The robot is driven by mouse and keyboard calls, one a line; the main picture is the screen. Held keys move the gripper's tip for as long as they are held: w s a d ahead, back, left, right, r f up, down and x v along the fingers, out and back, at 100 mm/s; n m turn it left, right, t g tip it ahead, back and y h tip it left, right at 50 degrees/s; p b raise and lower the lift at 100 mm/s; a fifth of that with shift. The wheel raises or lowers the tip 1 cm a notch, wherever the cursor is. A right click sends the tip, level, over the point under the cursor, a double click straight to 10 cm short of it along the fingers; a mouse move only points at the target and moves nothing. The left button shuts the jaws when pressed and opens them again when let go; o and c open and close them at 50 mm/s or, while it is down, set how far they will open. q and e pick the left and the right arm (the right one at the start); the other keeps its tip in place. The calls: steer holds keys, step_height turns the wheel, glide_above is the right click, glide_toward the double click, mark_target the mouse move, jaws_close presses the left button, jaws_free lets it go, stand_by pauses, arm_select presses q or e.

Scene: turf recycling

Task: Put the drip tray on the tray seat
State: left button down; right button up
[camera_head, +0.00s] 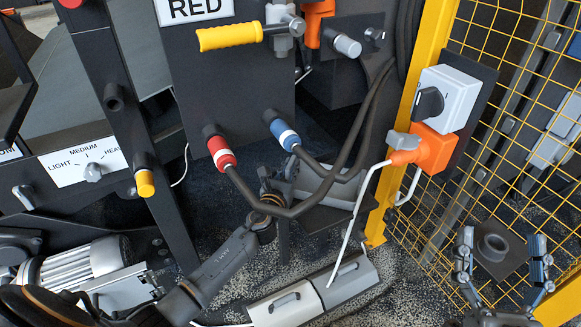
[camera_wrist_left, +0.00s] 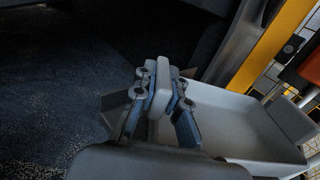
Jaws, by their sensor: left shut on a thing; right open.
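The drip tray is a light grey, shallow open tray (camera_wrist_left: 245,122) in the left wrist view. In the head view it (camera_head: 328,184) is partly hidden behind the black hoses and my left gripper. My left gripper (camera_head: 279,176) is shut on the tray's small upright grip, which shows between the fingers (camera_wrist_left: 162,88) in the left wrist view. A dark flat surface (camera_head: 322,219) lies just below the tray; I cannot tell whether it is the tray seat or whether the tray touches it. My right gripper (camera_head: 502,246) is open at the lower right.
Black hoses with a red-banded connector (camera_head: 222,155) and a blue-banded connector (camera_head: 284,134) hang around my left gripper. A yellow post (camera_head: 412,95) and mesh fence stand right, with an orange plug (camera_head: 408,147). Grey boxes with dark handles (camera_head: 345,283) lie on the gritty floor.

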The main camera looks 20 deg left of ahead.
steer(key=shift+s+r, duration=0.15)
steer(key=shift+r, duration=0.05)
stand_by(0.5)
arm_select(q)
steer(key=shift+f, duration=0.25)
steer(key=c, duration=1.4)
jaws_free()
steer(key=o, duration=0.4)
arm_select(e)
steer(key=shift+s+r+t, duration=0.5)
steer(key=shift+r+t, duration=0.2)
arm_select(q)
steer(key=shift+s, duration=0.1)
steer(key=s, duration=0.4)
steer(key=s+d, duration=0.1)
steer(key=s, duration=0.6)
steer(key=shift+s+d, duration=0.2)
steer(key=shift+s, duration=0.2)
